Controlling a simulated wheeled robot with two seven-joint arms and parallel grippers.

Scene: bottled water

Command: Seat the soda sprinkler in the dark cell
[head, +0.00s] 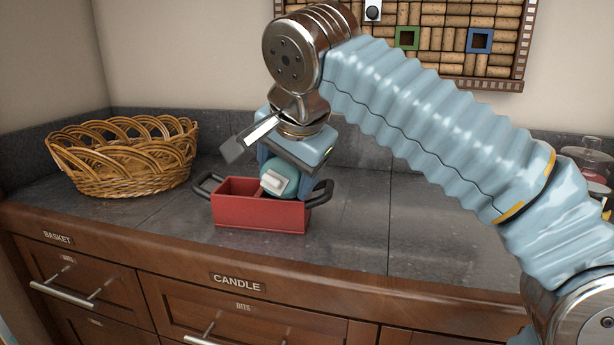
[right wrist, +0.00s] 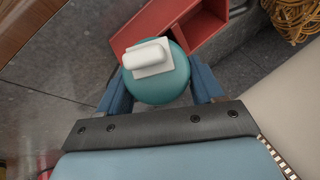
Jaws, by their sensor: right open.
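The soda sprinkler (head: 281,170) is a rounded teal piece with a white block on one side. It is at the right part of a red two-cell caddy (head: 262,215) with black side handles. My right gripper (head: 286,176) is open, with its blue fingers on either side of the sprinkler. In the right wrist view the sprinkler (right wrist: 158,82) lies between the fingers and overlaps the caddy's red wall (right wrist: 140,25). The caddy's left cell looks empty; the right cell is mostly hidden. I cannot tell whether the sprinkler rests inside it. My left gripper is out of view.
A wicker basket (head: 125,170) stands left of the caddy on the dark stone counter (head: 360,225). Glassware (head: 590,160) stands at the far right. A cork board (head: 465,40) hangs on the wall behind. Bare counter shows right of the caddy; the wooden front edge is near.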

